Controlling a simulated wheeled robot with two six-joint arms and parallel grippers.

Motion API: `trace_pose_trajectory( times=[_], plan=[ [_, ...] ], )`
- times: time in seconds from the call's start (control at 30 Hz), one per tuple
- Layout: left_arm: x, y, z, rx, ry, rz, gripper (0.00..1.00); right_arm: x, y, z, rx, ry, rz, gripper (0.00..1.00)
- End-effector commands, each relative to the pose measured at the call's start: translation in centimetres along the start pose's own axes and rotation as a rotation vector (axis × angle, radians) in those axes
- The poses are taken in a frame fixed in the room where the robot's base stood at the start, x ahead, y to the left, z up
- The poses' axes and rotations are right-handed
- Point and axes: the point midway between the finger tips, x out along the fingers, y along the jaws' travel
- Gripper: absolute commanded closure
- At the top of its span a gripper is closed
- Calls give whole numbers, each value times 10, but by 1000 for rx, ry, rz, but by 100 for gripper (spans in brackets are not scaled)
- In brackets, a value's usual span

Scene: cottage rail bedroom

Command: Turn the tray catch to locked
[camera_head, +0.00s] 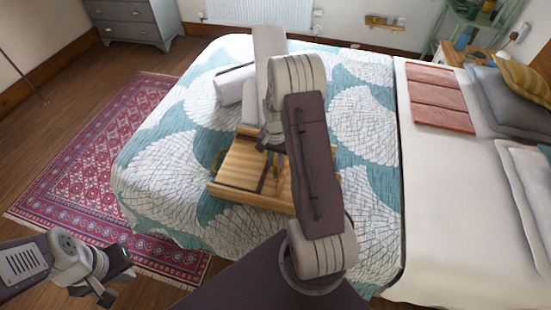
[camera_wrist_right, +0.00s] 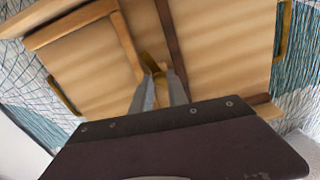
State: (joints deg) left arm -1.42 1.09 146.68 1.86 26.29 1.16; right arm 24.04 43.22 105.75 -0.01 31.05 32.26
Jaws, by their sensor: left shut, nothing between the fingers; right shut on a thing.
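The wooden tray (camera_head: 237,165) lies on the bed, partly hidden behind my right arm. It also shows large in the right wrist view (camera_wrist_right: 215,45), with dark strips across it. The brass tray catch (camera_wrist_right: 150,62) sits between two dark strips in the middle of the tray. My right gripper (camera_wrist_right: 159,78) reaches down to it, its fingers closed on the catch. The fingers cover part of the catch, so its exact setting is hard to tell. My left gripper (camera_head: 106,294) is shut and empty at the lower left, away from the tray.
The bed has a teal and white patterned quilt (camera_head: 365,120). A folded terracotta cloth (camera_head: 437,95) and pillows (camera_head: 507,105) lie to the right. Brass handles (camera_wrist_right: 63,95) stand at the tray's ends. A red rug (camera_head: 85,165) covers the floor at left.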

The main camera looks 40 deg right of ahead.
Motion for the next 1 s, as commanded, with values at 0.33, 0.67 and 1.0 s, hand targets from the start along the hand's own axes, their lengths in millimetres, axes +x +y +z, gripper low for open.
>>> trace_pose_trajectory(
  times=[0.33,0.67,1.0],
  plan=[
    [-21,0,-2,0,0,0,100,-3,0,0,-329,0,0,100],
    [-34,1,-4,0,0,0,100,-2,0,0,-642,1,0,100],
    [-44,1,-5,0,0,0,100,-2,0,-1,-951,2,0,100]
  ],
)
